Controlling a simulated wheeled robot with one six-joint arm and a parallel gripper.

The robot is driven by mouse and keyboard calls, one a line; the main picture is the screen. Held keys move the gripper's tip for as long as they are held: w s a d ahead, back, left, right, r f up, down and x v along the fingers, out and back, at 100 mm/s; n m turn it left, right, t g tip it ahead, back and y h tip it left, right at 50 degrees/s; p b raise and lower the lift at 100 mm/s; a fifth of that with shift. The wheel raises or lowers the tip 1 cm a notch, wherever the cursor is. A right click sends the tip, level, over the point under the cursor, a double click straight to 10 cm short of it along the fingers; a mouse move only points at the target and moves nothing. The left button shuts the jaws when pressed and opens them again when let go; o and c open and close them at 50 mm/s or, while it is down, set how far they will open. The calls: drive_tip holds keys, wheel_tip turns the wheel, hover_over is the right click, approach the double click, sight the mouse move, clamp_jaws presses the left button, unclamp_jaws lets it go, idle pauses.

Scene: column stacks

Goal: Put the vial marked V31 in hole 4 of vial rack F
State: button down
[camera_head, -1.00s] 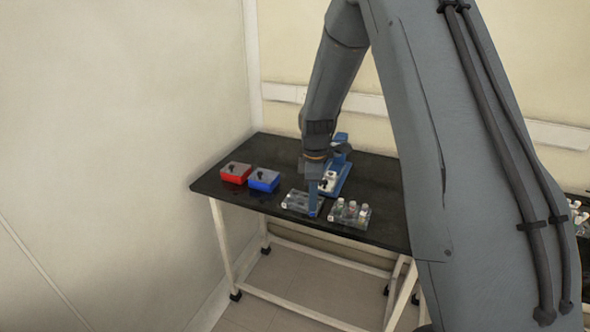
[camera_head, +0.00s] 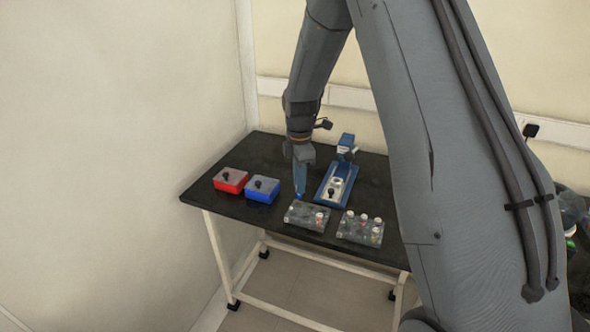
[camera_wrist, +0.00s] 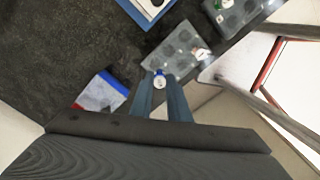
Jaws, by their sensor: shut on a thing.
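My gripper (camera_head: 299,194) points down over the black table, just behind the left clear rack (camera_head: 293,214). In the wrist view, my gripper (camera_wrist: 160,86) is shut on a vial (camera_wrist: 159,80) with a white top and a blue rim; its marking is too small to read. The left rack also shows in the wrist view (camera_wrist: 172,50), just beyond the held vial, with empty holes and one white-capped vial at its right end. A second clear rack (camera_head: 350,234) with several vials stands to its right. I cannot read which rack is F.
A blue device (camera_head: 330,197) stands behind the racks, close right of my gripper. The table's front edge runs near the racks.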

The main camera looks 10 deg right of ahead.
drive_tip(key=shift+w+f+b, duration=0.3)
drive_tip(key=shift+f+b, duration=0.35)
drive_tip(key=shift+f, duration=0.35)
drive_tip(key=shift+w+f+b, duration=0.25)
drive_tip(key=shift+f+b, duration=0.35)
drive_tip(key=shift+f, duration=0.35)
drive_tip(key=shift+f, duration=1.05)
idle(1.1)
drive_tip(key=c, duration=1.3)
unclamp_jaws()
drive_tip(key=shift+r, duration=0.1)
